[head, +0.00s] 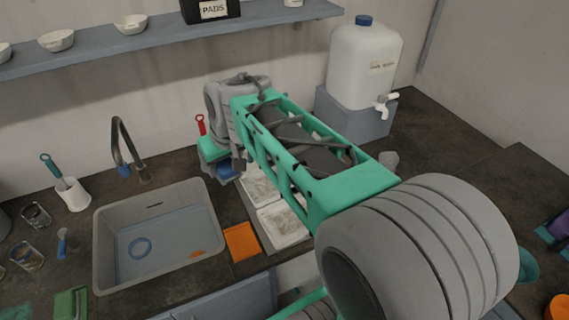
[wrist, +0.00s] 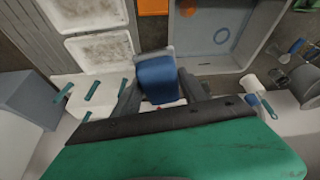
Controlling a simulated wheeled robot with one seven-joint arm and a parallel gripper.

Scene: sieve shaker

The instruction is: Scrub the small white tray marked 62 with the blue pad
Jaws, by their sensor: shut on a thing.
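My gripper (wrist: 160,92) is shut on the blue pad (wrist: 157,76), which sits between its two dark fingers. In the head view my gripper (head: 222,160) and the blue pad (head: 226,171) are behind the sink, at the far end of the trays and apart from them as far as I can tell. Two white trays with brown grime lie in a row: a nearer one (head: 284,224) and a farther one (head: 262,190), partly hidden by my arm. Both also show in the wrist view, one (wrist: 98,50) beside the other (wrist: 84,14). I cannot read a 62 on either.
A grey sink (head: 104,232) lies left of the trays, with a tap (head: 122,140) behind it. An orange cloth or pad (head: 241,242) lies between sink and trays. A water container (head: 362,65) stands at the back right. A shelf (head: 90,52) runs along the wall.

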